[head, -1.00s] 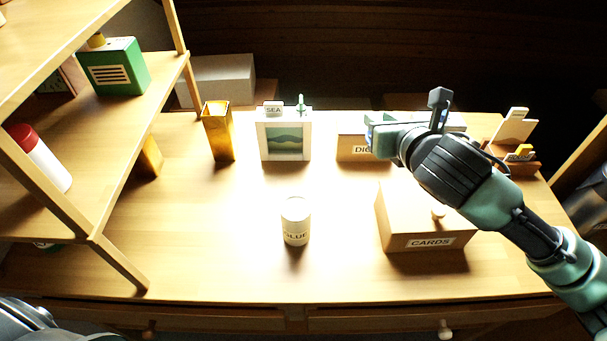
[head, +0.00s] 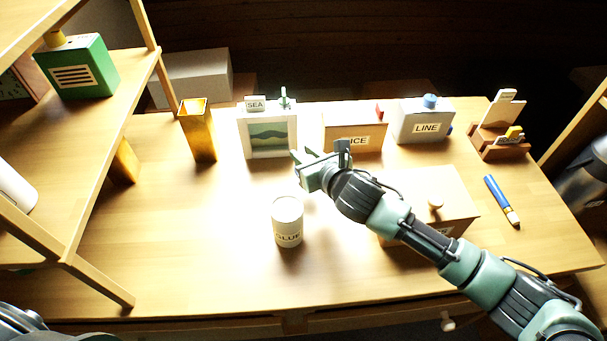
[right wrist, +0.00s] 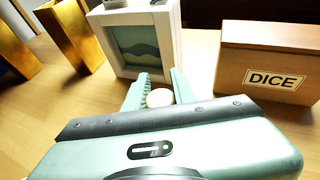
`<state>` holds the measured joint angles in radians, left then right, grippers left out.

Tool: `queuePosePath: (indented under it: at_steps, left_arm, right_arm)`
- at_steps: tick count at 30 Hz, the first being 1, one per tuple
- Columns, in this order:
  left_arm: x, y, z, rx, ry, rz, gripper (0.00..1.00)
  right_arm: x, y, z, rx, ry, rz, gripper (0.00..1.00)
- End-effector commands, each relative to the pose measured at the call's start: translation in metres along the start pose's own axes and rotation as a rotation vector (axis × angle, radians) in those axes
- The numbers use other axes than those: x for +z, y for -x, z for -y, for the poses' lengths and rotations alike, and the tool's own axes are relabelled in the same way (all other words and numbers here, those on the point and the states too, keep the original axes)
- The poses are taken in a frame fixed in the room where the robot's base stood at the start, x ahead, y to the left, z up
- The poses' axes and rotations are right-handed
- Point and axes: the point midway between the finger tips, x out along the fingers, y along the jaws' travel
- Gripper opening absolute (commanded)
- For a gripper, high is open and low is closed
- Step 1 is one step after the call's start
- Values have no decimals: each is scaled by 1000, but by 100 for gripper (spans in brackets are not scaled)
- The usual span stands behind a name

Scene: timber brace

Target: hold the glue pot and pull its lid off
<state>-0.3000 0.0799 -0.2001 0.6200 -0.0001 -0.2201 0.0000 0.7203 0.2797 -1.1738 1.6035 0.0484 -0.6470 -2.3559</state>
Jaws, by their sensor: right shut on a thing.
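The pale glue pot (head: 287,224) stands upright on the desk, its label partly readable in the head view. Its top shows as a pale disc; I cannot tell whether the lid is on. My right gripper (head: 303,170) is in the air behind and slightly right of the pot in the picture, apart from it. In the right wrist view its fingers (right wrist: 159,92) are shut on a small round cream thing (right wrist: 160,98), mostly hidden by the gripper body. I cannot tell what this thing is. My left gripper is not in view.
Behind stand a gold vase (head: 198,132), a picture frame (head: 268,136), a DICE box (head: 355,136) and a LINE box (head: 424,122). A wooden box with a knob (head: 452,190) lies under my right arm. A shelf (head: 112,120) stands at left. Desk left of the pot is clear.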

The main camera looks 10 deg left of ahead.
Motion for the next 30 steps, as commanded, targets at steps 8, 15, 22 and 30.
queuePosePath:
  at_steps: [8,15,22,30]
  left_arm:
    - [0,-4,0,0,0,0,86]
    - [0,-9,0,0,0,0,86]
    - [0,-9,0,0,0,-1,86]
    - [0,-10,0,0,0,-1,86]
  right_arm:
    - [-28,-12,0,-1,0,2,0]
    - [-59,-24,0,-1,-3,-1,0]
    - [-66,-28,0,0,1,2,0]
    - [-69,-29,0,-1,0,1,34]
